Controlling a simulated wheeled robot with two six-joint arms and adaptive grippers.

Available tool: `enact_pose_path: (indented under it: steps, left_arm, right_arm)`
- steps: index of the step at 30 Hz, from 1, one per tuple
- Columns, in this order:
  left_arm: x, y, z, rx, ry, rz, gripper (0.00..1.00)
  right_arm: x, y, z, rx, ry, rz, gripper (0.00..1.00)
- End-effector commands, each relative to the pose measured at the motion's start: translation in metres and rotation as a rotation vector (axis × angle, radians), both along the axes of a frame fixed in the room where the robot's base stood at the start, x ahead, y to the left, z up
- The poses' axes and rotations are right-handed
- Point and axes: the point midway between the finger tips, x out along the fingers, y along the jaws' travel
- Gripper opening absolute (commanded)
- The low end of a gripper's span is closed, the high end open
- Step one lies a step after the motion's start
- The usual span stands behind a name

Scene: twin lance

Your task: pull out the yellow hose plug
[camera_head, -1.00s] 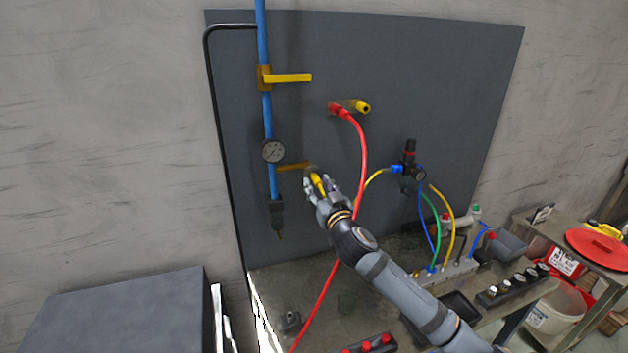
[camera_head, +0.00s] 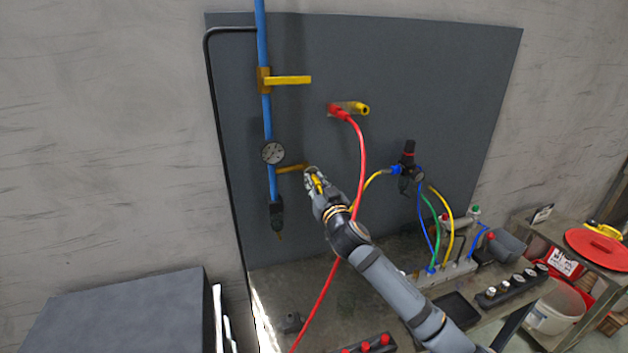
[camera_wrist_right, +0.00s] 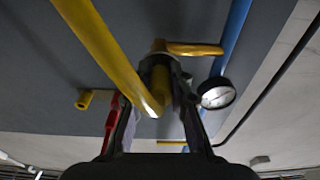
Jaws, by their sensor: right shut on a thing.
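The yellow hose plug (camera_head: 318,185) is at the end of the brass side branch (camera_head: 291,168) on the blue pipe. My right gripper (camera_head: 312,178) is shut on it, and its fingers hide most of the plug. In the right wrist view the plug (camera_wrist_right: 164,85) sits between the two dark fingers (camera_wrist_right: 160,105), in line with the brass fitting behind it. I cannot tell how deep it sits in the fitting. The yellow hose (camera_wrist_right: 100,45) crosses close in front of the wrist camera. My left gripper is not in view.
The red hose (camera_head: 361,150) hangs from the upper port beside a yellow port (camera_head: 361,108) and passes close to my right arm. A gauge (camera_head: 273,152) is on the blue pipe (camera_head: 267,115), left of the gripper. A black regulator (camera_head: 409,160) is to the right.

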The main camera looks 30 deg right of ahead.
Motion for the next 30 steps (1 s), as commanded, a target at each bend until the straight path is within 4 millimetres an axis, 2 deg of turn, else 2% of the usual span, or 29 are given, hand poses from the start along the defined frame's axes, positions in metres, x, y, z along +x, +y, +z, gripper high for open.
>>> enact_pose_path:
  steps: [18, 30]
  left_arm:
    - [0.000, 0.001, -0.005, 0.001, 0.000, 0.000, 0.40]
    - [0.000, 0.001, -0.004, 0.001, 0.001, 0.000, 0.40]
  right_arm:
    - [-0.011, 0.003, 0.000, -0.001, 0.000, 0.000, 0.00]
    - [-0.012, 0.003, 0.000, 0.000, 0.000, 0.000, 0.00]
